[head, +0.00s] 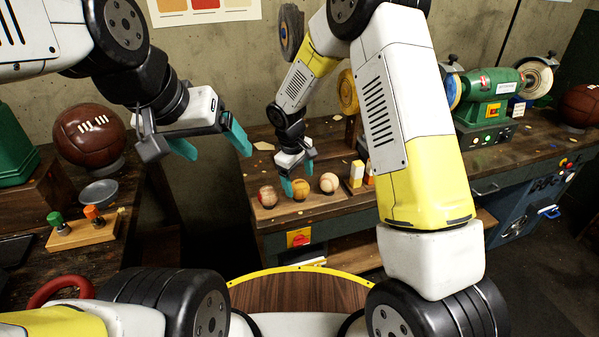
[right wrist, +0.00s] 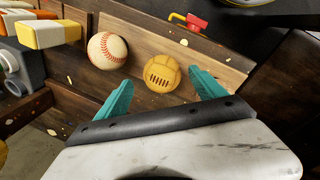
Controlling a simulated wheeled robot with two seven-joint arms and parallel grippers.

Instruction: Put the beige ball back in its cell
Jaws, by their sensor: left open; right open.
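A tan-yellow ball with a slotted patch (right wrist: 162,74) rests on a wooden board (right wrist: 222,66); in the head view this ball (head: 300,190) is the middle of three. A cream ball with red stitching (right wrist: 107,50) sits beside it, and in the head view the cream ball (head: 328,183) is at the right. Which one counts as beige is not certain. My right gripper (head: 298,178) is open over the tan-yellow ball, with a teal finger on either side. My left gripper (head: 213,147) is open and empty in the air.
White and orange blocks (head: 357,174) stand right of the balls. A green bench grinder (head: 490,95) is further right on the workbench. On the left table are a brown leather ball (head: 90,135), a grey dish (head: 99,192) and a wooden stand with green and orange pegs (head: 82,234).

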